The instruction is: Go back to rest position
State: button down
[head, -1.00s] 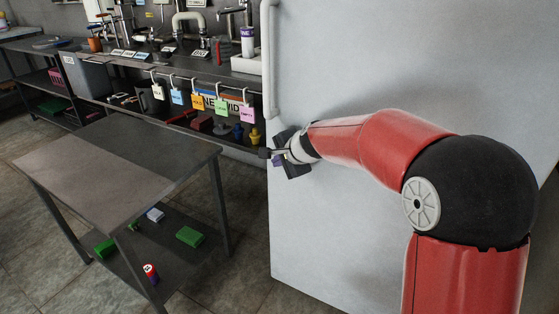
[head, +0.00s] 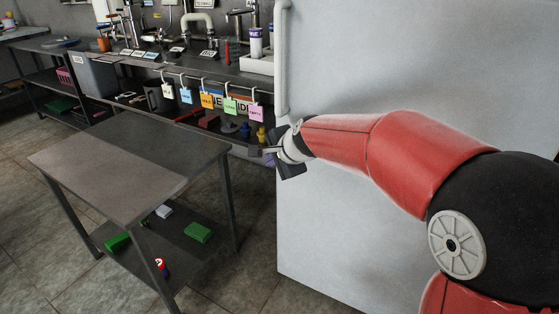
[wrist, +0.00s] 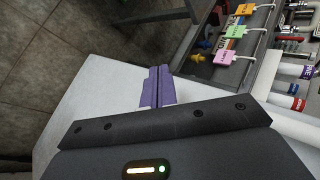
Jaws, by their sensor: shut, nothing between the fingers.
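My gripper (head: 270,153) is at the end of my red arm, in front of the left edge of a large pale door or panel (head: 370,60) in the head view. Its fingers point left, toward the bench. In the wrist view the purple finger pads (wrist: 157,88) are pressed together, with nothing between them. The pale panel (wrist: 95,85) lies behind them in that view. Whether the gripper touches the panel cannot be told.
A grey table (head: 110,165) with a lower shelf stands to the left; green blocks (head: 198,232) and a red-and-white can (head: 162,268) are on its shelf. A bench with colored tags (head: 208,101) runs along the back. Tiled floor is open at front left.

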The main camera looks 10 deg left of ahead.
jog(key=s+d+r+n+h, duration=0.1)
jog(key=s+d+r+n, duration=0.1)
jog(key=s+d, duration=0.45)
jog(key=s+d+r+n+h, duration=0.2)
jog(key=s+d+r+n, duration=0.1)
jog(key=s+d, duration=0.4)
jog(key=s+d+f+n+g+h, duration=0.1)
jog(key=s+d+f+n+h, duration=0.2)
jog(key=s+d, duration=1.2)
notch_tip(320, 180, down, 2)
jog(key=shift+s+f+n, duration=0.1)
jog(key=shift+s+n, duration=0.25)
jog(key=shift+n, duration=0.45)
